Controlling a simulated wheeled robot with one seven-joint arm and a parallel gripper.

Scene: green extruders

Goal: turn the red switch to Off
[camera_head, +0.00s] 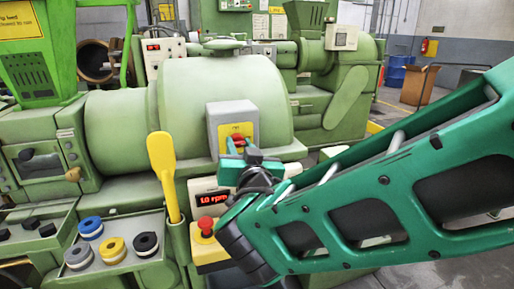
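The red switch (238,139) sits on a yellow plate on the front of a grey box (231,112), mounted on the green extruder's barrel. My teal arm reaches in from the right. My gripper (239,151) is right at the switch, just below and in front of it, and hides its lower part. The fingertips look very close to the switch, but I cannot tell whether they touch it. They are too small and overlapped to show whether they are open or shut. The switch's setting cannot be read.
A red speed display (213,199) and a red emergency button on a yellow box (210,256) are below the switch. A yellow scoop (163,165) stands upright to the left. Several coloured rolls (112,249) lie on a tray at lower left. Open floor shows at right.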

